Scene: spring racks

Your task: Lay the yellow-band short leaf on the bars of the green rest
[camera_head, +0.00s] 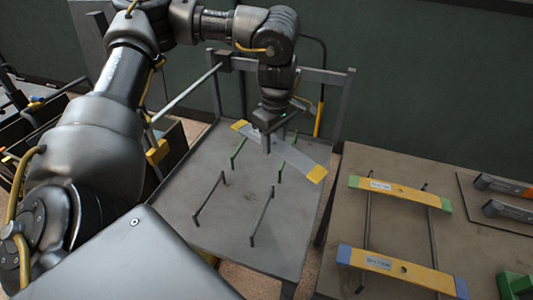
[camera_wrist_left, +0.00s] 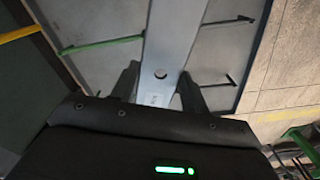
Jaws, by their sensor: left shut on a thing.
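The yellow-band short leaf (camera_head: 300,161) is a flat grey strip with yellow ends. My left gripper (camera_head: 268,142) is shut on it near its middle, and the fingers sit on either side of the strip in the wrist view (camera_wrist_left: 160,88). The leaf lies slanted over the green rest (camera_head: 237,155), whose two short green bars stand on the grey table. One green bar also shows left of the leaf in the wrist view (camera_wrist_left: 102,45). The leaf hides part of the bars, and I cannot tell whether it touches them. My right gripper is not in view.
A rest with two dark bars (camera_head: 262,217) stands empty nearer on the grey table (camera_head: 225,240). On the right bench (camera_head: 405,225), two yellow leaves, one with green ends (camera_head: 400,190) and one with blue ends (camera_head: 400,268), lie across dark bars. Grey parts lie further right.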

